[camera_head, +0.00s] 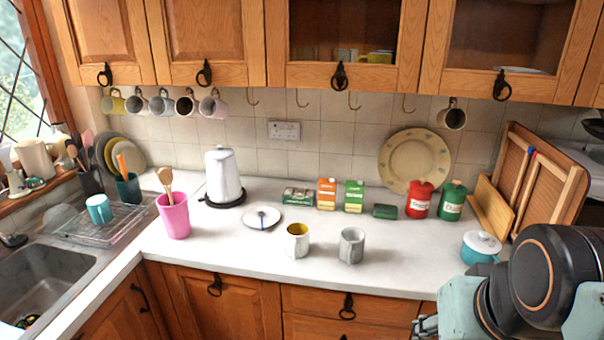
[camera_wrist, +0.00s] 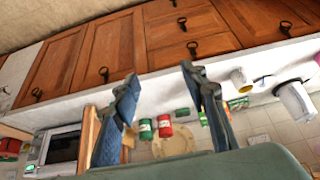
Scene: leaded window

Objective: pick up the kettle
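The white kettle (camera_head: 223,176) stands upright on a dark round base on the worktop, left of the middle in the head view. In the wrist view, which is turned upside down, the kettle (camera_wrist: 297,104) shows near the right edge. My gripper (camera_wrist: 160,80) is open, with its two blue-padded fingers apart and nothing between them. In the head view only a small part of my gripper (camera_head: 425,326) shows at the bottom right, in front of the worktop and far from the kettle.
A pink utensil pot (camera_head: 174,215) stands left of the kettle. A saucer (camera_head: 261,218), a white mug (camera_head: 298,240) and a grey mug (camera_head: 351,246) stand in front and to its right. Hanging mugs (camera_head: 187,105) and cupboards (camera_head: 205,40) are above. The front middle worktop (camera_head: 220,250) is clear.

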